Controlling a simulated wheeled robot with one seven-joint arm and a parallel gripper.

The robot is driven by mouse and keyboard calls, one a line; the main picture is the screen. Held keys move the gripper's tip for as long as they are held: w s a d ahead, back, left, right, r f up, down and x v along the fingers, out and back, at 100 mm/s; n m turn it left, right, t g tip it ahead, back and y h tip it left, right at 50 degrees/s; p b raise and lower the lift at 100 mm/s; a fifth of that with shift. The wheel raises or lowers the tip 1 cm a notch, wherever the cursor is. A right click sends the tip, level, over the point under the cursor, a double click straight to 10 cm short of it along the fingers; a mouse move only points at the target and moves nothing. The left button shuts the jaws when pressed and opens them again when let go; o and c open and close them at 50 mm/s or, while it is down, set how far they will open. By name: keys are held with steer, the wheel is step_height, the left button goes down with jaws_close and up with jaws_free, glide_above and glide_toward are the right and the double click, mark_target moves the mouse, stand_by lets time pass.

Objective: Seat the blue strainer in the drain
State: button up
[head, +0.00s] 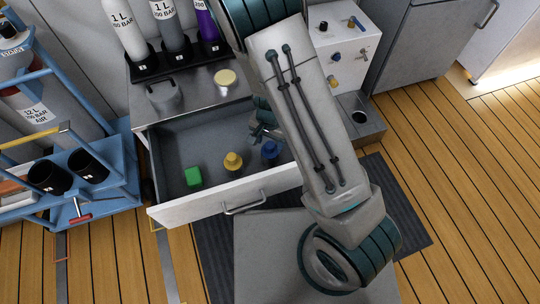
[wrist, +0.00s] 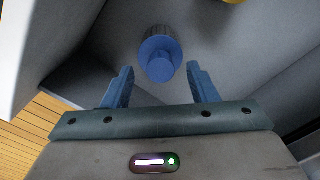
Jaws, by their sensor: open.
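The blue strainer (head: 270,150) stands in the open drawer (head: 170,152), at the right of the things lying there. In the wrist view the blue strainer (wrist: 158,55) has a round flange with a narrower knob toward the camera. My gripper (head: 263,132) is partly hidden behind my arm in the head view. In the wrist view my gripper (wrist: 161,90) is open, its two blue fingers apart, with the strainer just beyond the gap between the tips. The drain (head: 358,117) looks like a dark hole in the grey ledge right of my arm, with nothing seen in it.
The drawer walls stand around my gripper. A blue bottle rack (head: 118,190) stands at left.

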mark_target(270, 145)
step_height(270, 145, down, 3)
steer(key=shift+b, duration=0.65)
steer(key=shift+r, duration=0.1)
jaws_close()
